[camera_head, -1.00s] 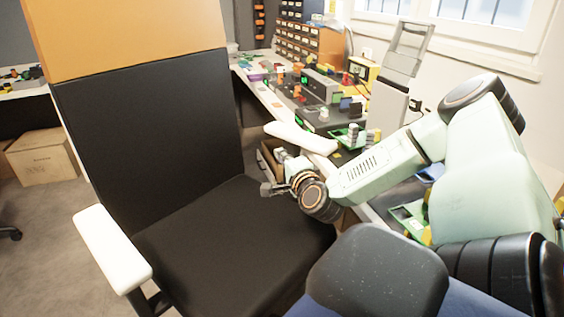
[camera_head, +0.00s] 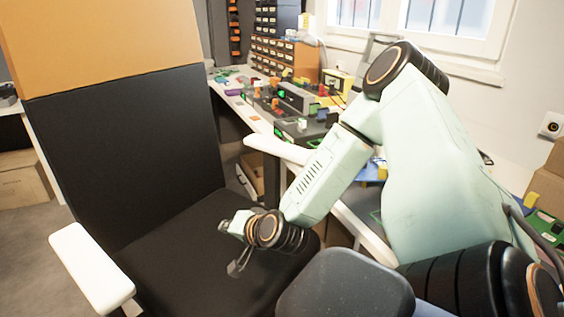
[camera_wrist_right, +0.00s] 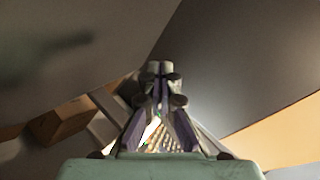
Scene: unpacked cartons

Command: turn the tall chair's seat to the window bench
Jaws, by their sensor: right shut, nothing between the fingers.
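The tall chair has a black backrest (camera_head: 125,165) with an orange upper panel (camera_head: 100,45), a black seat (camera_head: 180,250) and two white armrests. The left armrest (camera_head: 92,268) is near me, the right armrest (camera_head: 277,149) is beside the window bench (camera_head: 255,121). The backrest stands at the left, and the bench runs along the right behind the chair. My right gripper (camera_head: 235,238) is over the seat, inside the right armrest. In the right wrist view its fingers (camera_wrist_right: 160,75) are shut and empty. Contact with the chair cannot be told. My left gripper is out of view.
The bench carries several small coloured parts and a drawer cabinet (camera_head: 283,45). A cardboard carton (camera_head: 25,180) is on the floor at the left. Another carton (camera_head: 548,175) is at the right edge. The bench lies close to the chair's right side.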

